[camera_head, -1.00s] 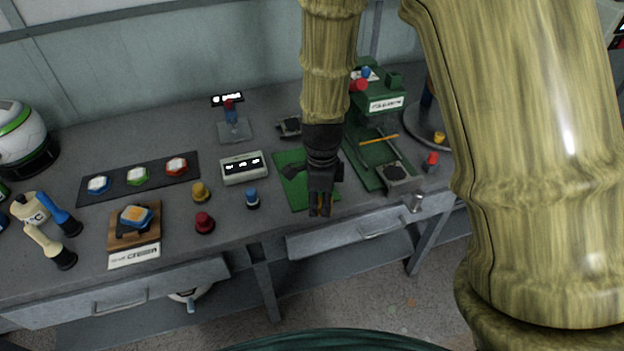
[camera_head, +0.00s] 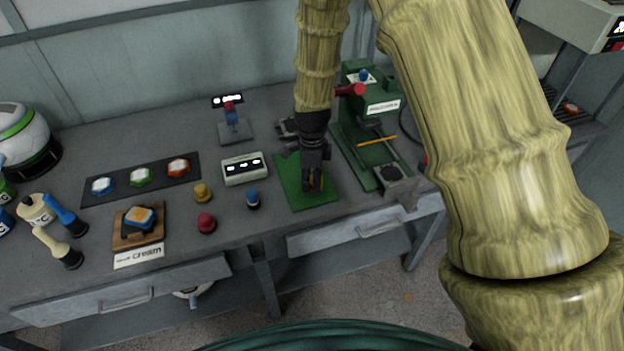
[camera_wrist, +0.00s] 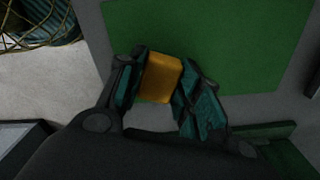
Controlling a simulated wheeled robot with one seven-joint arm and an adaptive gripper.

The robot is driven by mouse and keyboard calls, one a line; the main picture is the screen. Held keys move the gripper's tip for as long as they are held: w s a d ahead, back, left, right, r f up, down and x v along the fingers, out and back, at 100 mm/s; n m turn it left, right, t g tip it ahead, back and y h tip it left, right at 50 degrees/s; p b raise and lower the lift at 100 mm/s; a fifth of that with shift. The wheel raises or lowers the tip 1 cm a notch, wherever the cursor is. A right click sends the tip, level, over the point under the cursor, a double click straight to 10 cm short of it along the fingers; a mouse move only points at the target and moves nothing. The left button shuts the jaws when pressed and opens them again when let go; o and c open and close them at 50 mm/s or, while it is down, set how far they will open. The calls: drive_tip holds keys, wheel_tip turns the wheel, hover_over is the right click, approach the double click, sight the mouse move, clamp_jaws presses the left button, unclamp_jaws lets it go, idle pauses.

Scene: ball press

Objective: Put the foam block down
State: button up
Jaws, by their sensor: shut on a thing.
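The foam block (camera_wrist: 160,78) is a small orange-yellow block, held between the two fingers of my gripper (camera_wrist: 158,85) in the wrist view. The mat also fills the upper part of the wrist view (camera_wrist: 225,40). I cannot tell whether the block touches the mat. My fingers hide part of the block.
The green press (camera_head: 384,103) stands just right of the mat. A white display box (camera_head: 244,169) and a blue-topped peg (camera_head: 253,199) are to its left. The table's front edge is close to the mat. The mat's front left part is bare.

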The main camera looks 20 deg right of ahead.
sight(312, 179)
drive_tip(key=shift+f, duration=0.7)
drive_tip(key=shift+f, duration=0.1)
drive_tip(key=o, duration=0.9)
wheel_tip(312, 179, up, 12)
drive_tip(key=b, duration=0.2)
idle(0.3)
